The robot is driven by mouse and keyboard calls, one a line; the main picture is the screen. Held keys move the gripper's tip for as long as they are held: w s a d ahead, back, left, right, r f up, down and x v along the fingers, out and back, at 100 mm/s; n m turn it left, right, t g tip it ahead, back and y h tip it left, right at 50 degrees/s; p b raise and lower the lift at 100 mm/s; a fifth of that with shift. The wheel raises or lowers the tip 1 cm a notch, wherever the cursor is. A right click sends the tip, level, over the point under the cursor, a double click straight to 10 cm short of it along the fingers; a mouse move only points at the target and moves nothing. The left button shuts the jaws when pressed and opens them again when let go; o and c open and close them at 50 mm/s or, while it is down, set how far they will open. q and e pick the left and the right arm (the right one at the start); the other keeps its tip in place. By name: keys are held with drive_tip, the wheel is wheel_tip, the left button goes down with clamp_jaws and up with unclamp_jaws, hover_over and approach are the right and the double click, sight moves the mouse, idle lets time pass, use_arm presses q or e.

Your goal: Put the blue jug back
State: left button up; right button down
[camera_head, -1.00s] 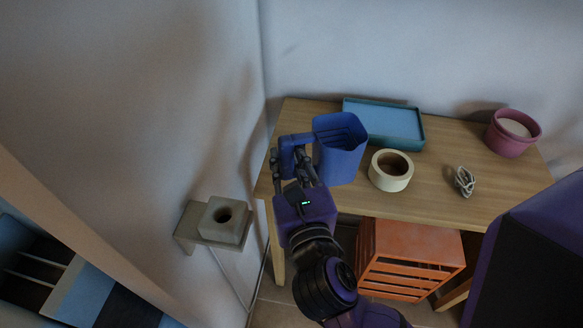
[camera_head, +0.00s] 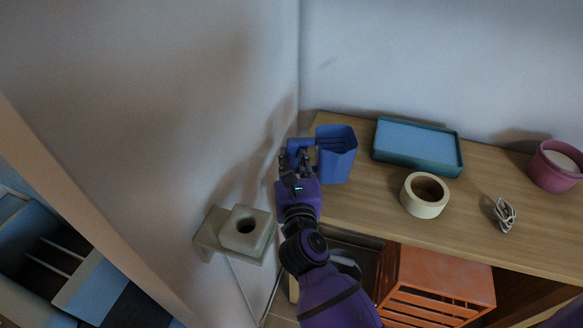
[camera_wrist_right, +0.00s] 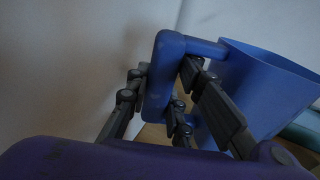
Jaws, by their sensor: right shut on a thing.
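The blue jug (camera_head: 338,158) is upright over the left end of the wooden table (camera_head: 375,200). My right gripper (camera_head: 292,158) is shut on its handle, which points left. In the right wrist view the handle (camera_wrist_right: 165,80) sits between the dark fingers, with the jug body (camera_wrist_right: 255,90) to the right. I cannot tell whether the jug's base touches the table. My left gripper is not in view.
A teal tray (camera_head: 377,151), a cream ring (camera_head: 408,203), a bundled cable (camera_head: 504,214) and a pink pot (camera_head: 553,176) are on the table. An orange crate (camera_head: 440,275) stands below. A beige bracket with a hole (camera_head: 262,238) is on the wall at left.

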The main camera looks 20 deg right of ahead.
drive_tip(key=f, duration=0.1)
drive_tip(key=f+b, duration=0.1)
drive_tip(key=f, duration=0.1)
drive_tip(key=shift+w+f, duration=0.25)
drive_tip(key=shift+w, duration=0.05)
drive_tip(key=shift+f, duration=0.15)
drive_tip(key=c, duration=1.9)
unclamp_jaws()
drive_tip(key=shift+f, duration=0.15)
drive_tip(key=o, duration=0.4)
drive_tip(key=shift+c, duration=0.2)
